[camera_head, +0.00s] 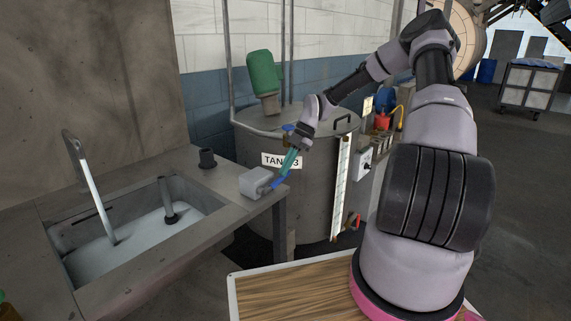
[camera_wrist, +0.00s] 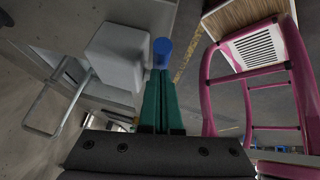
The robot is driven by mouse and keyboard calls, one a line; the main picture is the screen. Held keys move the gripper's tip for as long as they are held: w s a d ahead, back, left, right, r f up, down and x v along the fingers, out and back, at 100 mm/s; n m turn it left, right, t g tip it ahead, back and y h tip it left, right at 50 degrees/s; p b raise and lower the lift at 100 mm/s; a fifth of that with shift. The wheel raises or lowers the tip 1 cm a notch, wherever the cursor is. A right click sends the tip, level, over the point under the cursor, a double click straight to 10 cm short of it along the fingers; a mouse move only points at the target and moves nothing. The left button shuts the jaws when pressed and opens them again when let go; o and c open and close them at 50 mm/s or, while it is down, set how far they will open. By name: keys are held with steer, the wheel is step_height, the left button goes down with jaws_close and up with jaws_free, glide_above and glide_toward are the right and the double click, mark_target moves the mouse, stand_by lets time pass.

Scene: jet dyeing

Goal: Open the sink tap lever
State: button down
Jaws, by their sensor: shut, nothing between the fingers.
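The sink tap (camera_head: 71,148) is a bent grey pipe over the basin at the left of the head view. A pale streak that looks like water runs from its spout down into the sink (camera_head: 140,222). A grey block (camera_head: 255,182) sits at the counter's right end, with a blue lever (camera_head: 279,182) on its right side. In the wrist view the lever's round blue end (camera_wrist: 162,48) shows just beyond my fingertips. My gripper (camera_head: 290,163) has green fingers, shut and empty, right at the lever (camera_wrist: 158,72). I cannot tell whether they touch.
A dark cup-like fitting (camera_head: 207,158) stands on the counter behind the block. A large labelled tank (camera_head: 300,200) stands close behind my gripper. A wooden-topped cart (camera_head: 290,290) is at the front, its pink frame (camera_wrist: 207,85) at the right in the wrist view.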

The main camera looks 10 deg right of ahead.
mark_target(288, 174)
steer(key=shift+w+d+f, duration=0.15)
steer(key=shift+d+f, duration=0.05)
steer(key=shift+f, duration=0.2)
steer(key=shift+w+d+f, duration=0.1)
steer(key=shift+d+f, duration=0.1)
steer(key=shift+f, duration=0.2)
steer(key=shift+d+f, duration=0.15)
steer(key=shift+f, duration=0.45)
steer(key=shift+r, duration=0.1)
